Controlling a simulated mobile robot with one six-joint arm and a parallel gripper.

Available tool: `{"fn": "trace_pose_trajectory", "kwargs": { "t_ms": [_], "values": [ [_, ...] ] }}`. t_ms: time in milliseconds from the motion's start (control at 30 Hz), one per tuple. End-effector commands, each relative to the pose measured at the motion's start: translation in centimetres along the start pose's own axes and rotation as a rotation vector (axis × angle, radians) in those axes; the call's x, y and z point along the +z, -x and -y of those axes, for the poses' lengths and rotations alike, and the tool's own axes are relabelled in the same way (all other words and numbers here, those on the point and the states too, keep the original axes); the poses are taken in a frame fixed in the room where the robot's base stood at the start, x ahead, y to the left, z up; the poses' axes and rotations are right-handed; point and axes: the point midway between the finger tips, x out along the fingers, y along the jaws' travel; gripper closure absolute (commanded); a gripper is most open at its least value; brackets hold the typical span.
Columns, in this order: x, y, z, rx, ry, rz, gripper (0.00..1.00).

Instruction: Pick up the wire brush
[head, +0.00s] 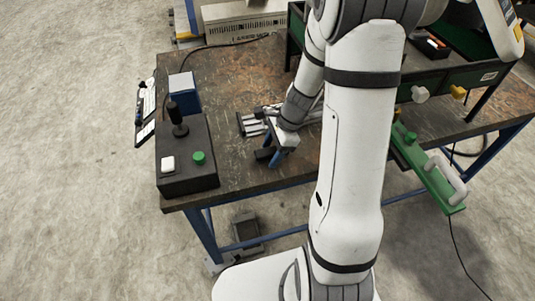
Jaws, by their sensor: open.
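My gripper (271,157) is low over the worn brown workbench (232,75), near its front edge. Its jaws are open, with the dark fingertips close to the bench top. I cannot make out the wire brush for certain. My wrist and arm cover much of the bench around the gripper and could hide it. Whether anything lies between the fingertips is too small to tell.
A black control box (187,180) with a joystick and green button stands left of the gripper. A blue box (184,90) is behind it. Grey metal parts (252,125) lie just behind the gripper. A green-framed unit (424,82) occupies the right.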

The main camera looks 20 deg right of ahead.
Motion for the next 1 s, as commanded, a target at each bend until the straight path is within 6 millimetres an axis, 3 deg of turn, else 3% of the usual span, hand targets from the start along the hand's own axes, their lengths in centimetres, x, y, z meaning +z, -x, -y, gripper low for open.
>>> {"fn": "trace_pose_trajectory", "kwargs": {
  "t_ms": [400,1000],
  "values": [
    [-0.18,-0.29,-0.01,0.000,0.000,0.000,0.44],
    [-0.21,-0.24,-0.01,-0.001,-0.001,0.000,0.92]
  ]
}}
